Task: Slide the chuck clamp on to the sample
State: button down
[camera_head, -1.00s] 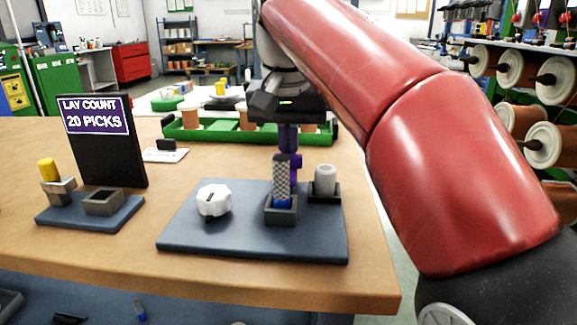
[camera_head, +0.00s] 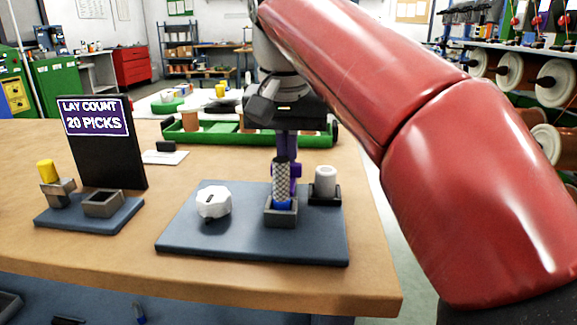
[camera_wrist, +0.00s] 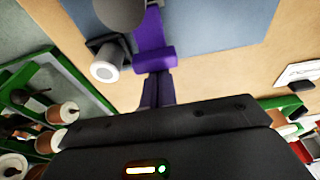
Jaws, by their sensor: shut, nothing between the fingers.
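A braided grey sample (camera_head: 281,178) with a blue lower end stands upright in a grey square socket (camera_head: 281,216) on the blue-grey plate (camera_head: 200,246). A light grey cylinder (camera_head: 325,180), which looks like the chuck clamp, stands in a black holder (camera_head: 325,198) just right of and behind it. The cylinder also shows in the wrist view (camera_wrist: 105,70). My gripper (camera_head: 295,180) has purple fingers pointing down, shut and empty, close behind the sample. The sample partly hides the fingers, so contact cannot be told. In the wrist view the fingers (camera_wrist: 155,62) are beside the cylinder.
A white knob (camera_head: 213,201) sits on the plate's left. A smaller base with a yellow-topped piece (camera_head: 47,171) and a LAY COUNT sign (camera_head: 97,118) stand further left. A green tray with spools (camera_head: 215,136) lies behind. The front table strip is clear.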

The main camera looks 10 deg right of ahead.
jog(key=shift+w+d+r+p, duration=0.1)
jog(key=shift+w+d+p, duration=0.05)
jog(key=shift+w+p, duration=0.4)
notch_tip(320, 180, up, 3)
jog(key=p, duration=0.2)
jog(key=shift+w+p, duration=0.1)
jog(key=shift+p, duration=0.25)
jog(key=shift+r+p, duration=0.3)
jog(key=shift+r, duration=1.6)
